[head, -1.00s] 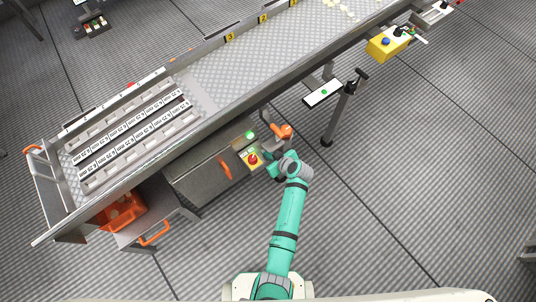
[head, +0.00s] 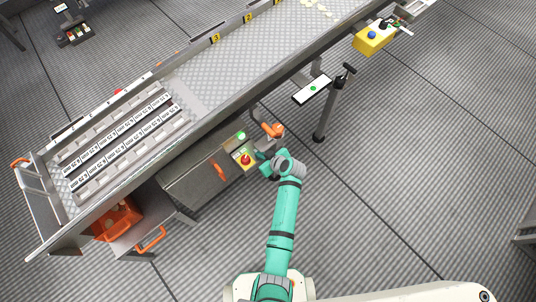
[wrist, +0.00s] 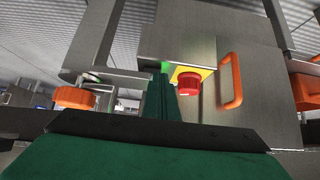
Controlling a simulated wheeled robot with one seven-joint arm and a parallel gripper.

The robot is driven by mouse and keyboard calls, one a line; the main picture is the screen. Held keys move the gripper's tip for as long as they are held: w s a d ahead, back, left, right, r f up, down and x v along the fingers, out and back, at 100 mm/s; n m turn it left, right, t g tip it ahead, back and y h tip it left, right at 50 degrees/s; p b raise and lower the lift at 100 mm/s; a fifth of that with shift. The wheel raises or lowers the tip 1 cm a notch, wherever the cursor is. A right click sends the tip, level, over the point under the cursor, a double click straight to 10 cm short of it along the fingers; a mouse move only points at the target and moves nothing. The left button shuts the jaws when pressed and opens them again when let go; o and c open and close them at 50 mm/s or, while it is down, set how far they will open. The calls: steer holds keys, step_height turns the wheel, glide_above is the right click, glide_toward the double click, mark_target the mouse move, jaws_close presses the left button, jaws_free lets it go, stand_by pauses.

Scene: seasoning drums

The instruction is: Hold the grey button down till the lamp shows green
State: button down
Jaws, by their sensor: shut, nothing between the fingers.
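The lamp (head: 241,135) on the steel control box shows green. It also shows green in the wrist view (wrist: 165,66), just beyond my fingertips. I cannot make out the grey button in either view; my gripper may be hiding it. My gripper (wrist: 161,82) is shut and empty, its green fingers together and pointing at the box face beside the red button. In the head view my gripper (head: 263,157) is at the box, partly hidden by my own wrist. I cannot tell whether the fingertips touch anything.
A red mushroom button (head: 245,160) on a yellow plate sits close left of my gripper; it is close right in the wrist view (wrist: 188,84). An orange handle (head: 218,169) and an orange knob (head: 272,130) flank the area. The conveyor (head: 200,95) runs above; open floor lies right.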

step_height(320, 180, up, 4)
steer(key=shift+w+d+f, duration=0.1)
steer(key=v, duration=0.9)
steer(key=shift+d+r, duration=0.25)
